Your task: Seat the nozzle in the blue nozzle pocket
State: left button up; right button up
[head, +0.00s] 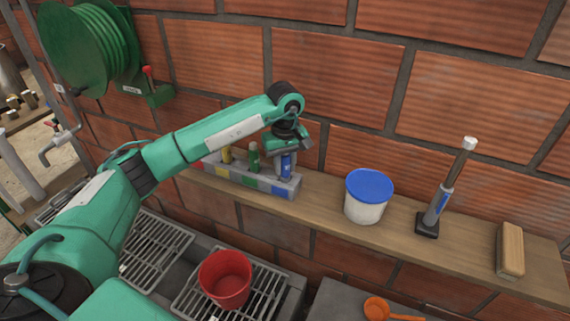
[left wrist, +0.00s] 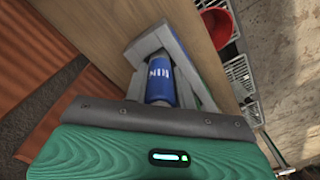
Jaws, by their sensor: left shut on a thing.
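The nozzle with a blue band (head: 286,166) is upright at the right end of a grey block with pockets (head: 245,179) on the wooden shelf. My left gripper (head: 287,152) is shut on its upper part. The blue patch marking the blue nozzle pocket (head: 279,191) is on the block's front, just below the nozzle. The nozzle's lower end meets the block's top there; I cannot tell how deep it sits. In the left wrist view the blue nozzle (left wrist: 160,84) stands in front of the gripper, against the grey block (left wrist: 153,43). My right gripper is not in view.
A green nozzle (head: 253,158) and a yellow nozzle (head: 227,154) stand in the block's other pockets. A blue-lidded tub (head: 368,194), a tool with a black base (head: 437,200) and a brush (head: 510,250) stand further right. A red bucket (head: 225,280) is below on a grate.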

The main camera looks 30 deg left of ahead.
pick_arm(q)
jog(key=shift+f, duration=0.75)
jog(key=o, duration=1)
jog(key=shift+r, duration=0.3)
notch_tip(320, 180, up, 11)
jog(key=b, duration=0.4)
jog(key=shift+f, duration=0.2)
jog(key=shift+r+b, duration=0.3)
jog(key=shift+r, duration=0.3)
jog(key=shift+f, duration=0.1)
